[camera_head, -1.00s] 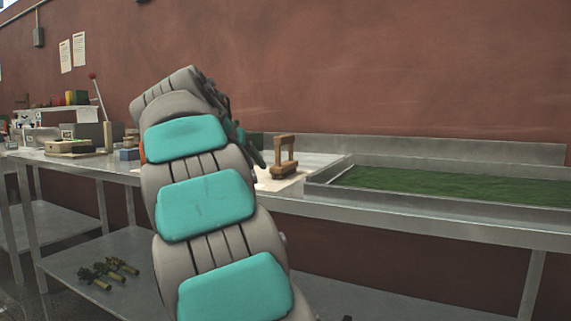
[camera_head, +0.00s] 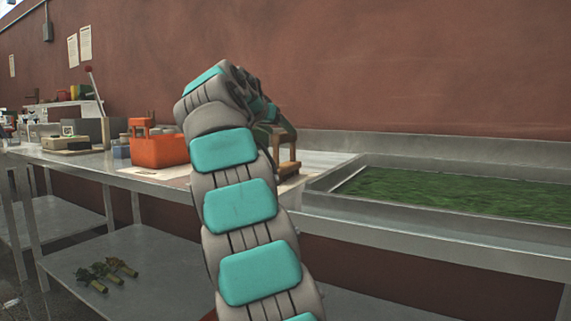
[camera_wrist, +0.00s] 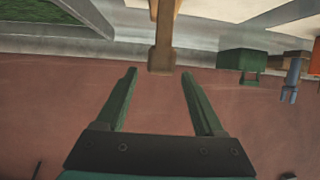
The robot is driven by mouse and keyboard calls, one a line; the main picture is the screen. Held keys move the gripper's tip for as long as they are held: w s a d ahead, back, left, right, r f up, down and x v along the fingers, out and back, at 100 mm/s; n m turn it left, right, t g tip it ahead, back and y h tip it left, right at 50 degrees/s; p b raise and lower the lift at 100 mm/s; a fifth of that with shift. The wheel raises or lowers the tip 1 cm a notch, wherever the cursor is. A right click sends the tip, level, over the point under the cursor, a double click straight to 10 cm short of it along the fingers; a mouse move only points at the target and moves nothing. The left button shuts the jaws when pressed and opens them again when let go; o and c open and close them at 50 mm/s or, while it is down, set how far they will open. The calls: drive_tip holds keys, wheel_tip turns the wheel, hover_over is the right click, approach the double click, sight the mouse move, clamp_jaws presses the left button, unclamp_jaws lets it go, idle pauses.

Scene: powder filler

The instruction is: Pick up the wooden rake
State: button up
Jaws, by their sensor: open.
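The wooden rake (camera_head: 289,168) stands upright on the metal table, left of the tray of green material, partly hidden behind my arm in the head view. In the wrist view, which looks turned upside down, the rake (camera_wrist: 162,45) comes in from the top centre. Its end lies just ahead of the gap between my fingertips. My gripper (camera_wrist: 159,73) is open with two green fingers spread and nothing between them. In the head view my gripper (camera_head: 284,124) is mostly hidden behind my arm, close to the rake. I cannot tell whether they touch.
A metal tray (camera_head: 340,204) of green material lies to the right. An orange box (camera_head: 158,152) stands to the left, with several boxes farther left. A green block (camera_wrist: 245,61) and a blue item (camera_wrist: 291,78) show in the wrist view. The red wall (camera_head: 400,70) is behind.

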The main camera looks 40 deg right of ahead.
drive_tip(key=x, duration=0.4)
drive_tip(key=shift+d+f, duration=0.2)
drive_tip(key=shift+f, duration=0.05)
drive_tip(key=shift+c, duration=0.2)
clamp_jaws()
idle(1.0)
